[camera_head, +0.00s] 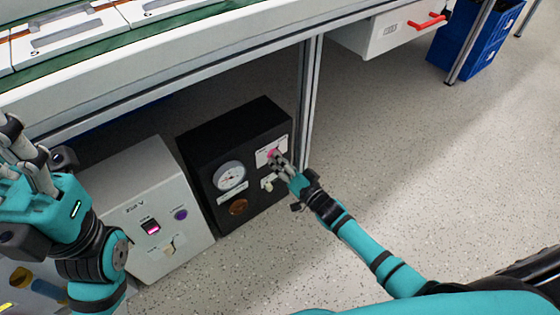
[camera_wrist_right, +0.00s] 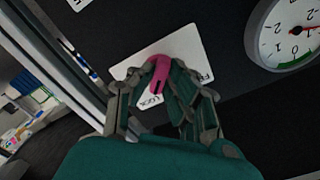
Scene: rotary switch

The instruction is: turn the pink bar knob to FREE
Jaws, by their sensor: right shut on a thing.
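The pink bar knob (camera_wrist_right: 160,72) sits on a white label plate (camera_wrist_right: 187,43) on the front of a black box (camera_head: 205,150). In the wrist view the knob's dark-marked end is toward the word LOCK; letters starting "FR" show at the plate's right. My right gripper (camera_wrist_right: 160,88) is shut on the knob, its fingers on either side. My left gripper (camera_head: 22,145) is at the left edge, partly cut off, fingers apart and empty.
The black box also has a dial gauge (camera_head: 229,176), a brown round knob (camera_head: 238,207) and a pale switch (camera_head: 268,184). A white box (camera_head: 150,195) stands to its left. A table leg (camera_head: 308,105) rises close behind the right gripper. Open floor lies to the right.

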